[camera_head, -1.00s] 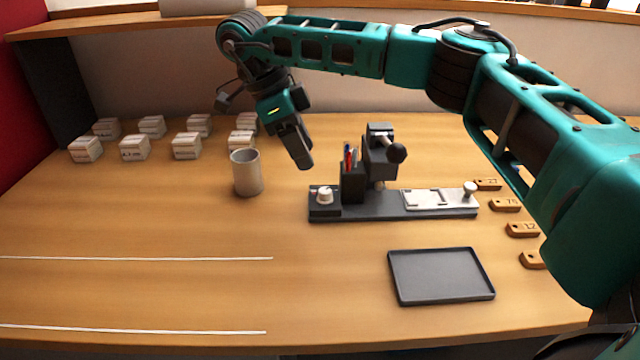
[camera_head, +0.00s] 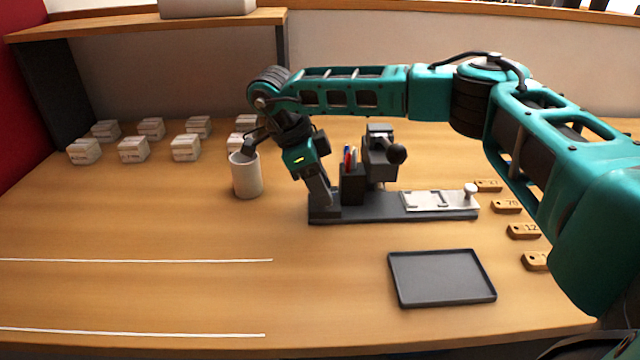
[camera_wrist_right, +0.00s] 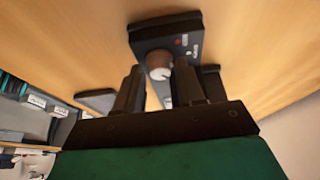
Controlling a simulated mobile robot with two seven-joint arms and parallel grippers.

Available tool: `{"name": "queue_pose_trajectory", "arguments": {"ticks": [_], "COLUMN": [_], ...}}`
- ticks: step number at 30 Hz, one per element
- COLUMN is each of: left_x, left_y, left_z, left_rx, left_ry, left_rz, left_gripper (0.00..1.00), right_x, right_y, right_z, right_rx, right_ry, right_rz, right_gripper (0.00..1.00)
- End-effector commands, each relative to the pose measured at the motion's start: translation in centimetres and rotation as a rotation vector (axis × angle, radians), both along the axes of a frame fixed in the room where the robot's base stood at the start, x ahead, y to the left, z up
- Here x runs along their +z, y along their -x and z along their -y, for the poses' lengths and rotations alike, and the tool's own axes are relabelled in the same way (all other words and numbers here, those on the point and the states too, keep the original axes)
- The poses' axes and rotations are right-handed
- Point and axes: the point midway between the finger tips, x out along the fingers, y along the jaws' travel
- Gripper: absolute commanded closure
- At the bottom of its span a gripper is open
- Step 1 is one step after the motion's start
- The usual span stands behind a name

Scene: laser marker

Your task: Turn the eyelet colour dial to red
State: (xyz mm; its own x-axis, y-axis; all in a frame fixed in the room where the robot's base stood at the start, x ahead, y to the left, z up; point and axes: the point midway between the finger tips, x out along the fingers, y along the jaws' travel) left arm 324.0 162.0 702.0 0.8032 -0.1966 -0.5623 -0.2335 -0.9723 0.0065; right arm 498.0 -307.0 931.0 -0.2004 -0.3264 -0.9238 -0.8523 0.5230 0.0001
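The eyelet colour dial (camera_wrist_right: 158,66) is a small round knob on the end of the dark base (camera_wrist_right: 178,22) in the right wrist view. A red mark (camera_wrist_right: 182,40) shows on the base beside it. My right gripper (camera_wrist_right: 158,76) is open, with one finger on each side of the dial; whether they touch it I cannot tell. In the head view my right gripper (camera_head: 328,206) points down at the left end of the machine's base (camera_head: 390,212) and hides the dial. Which mark the dial points to is unclear. My left gripper is out of view.
A grey cup (camera_head: 246,176) stands to the left, close to my wrist. A dark tray (camera_head: 440,278) lies in front; the front left table is clear.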

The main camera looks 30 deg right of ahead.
Motion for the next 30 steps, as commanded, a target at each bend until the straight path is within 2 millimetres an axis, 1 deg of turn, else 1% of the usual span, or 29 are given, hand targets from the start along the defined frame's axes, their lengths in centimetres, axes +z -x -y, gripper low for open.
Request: {"name": "queue_pose_trajectory", "arguments": {"ticks": [1, 9, 12, 19, 23, 30], "left_x": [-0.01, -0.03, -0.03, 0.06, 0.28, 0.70], "left_y": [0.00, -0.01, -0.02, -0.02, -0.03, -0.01], "left_z": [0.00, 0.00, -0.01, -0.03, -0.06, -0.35], "left_rx": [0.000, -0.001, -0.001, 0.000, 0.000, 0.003], "left_ry": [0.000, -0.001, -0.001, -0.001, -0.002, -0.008], "left_rz": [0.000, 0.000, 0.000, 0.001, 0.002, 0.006], "left_gripper": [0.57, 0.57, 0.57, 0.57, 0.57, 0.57], "right_x": [0.02, 0.03, 0.04, 0.07, 0.11, 0.23], "right_y": [0.00, -0.01, -0.01, 0.01, 0.04, 0.16], "right_z": [-0.01, -0.02, -0.03, -0.04, -0.07, -0.13], "right_rx": [0.000, 0.000, 0.000, 0.014, 0.050, 0.203], "right_ry": [0.000, 0.000, 0.000, 0.000, -0.002, -0.001], "right_rz": [0.000, 0.000, 0.000, 0.000, -0.001, 0.000], "right_gripper": [0.67, 0.92, 1.00, 1.00, 1.00, 1.00]}}
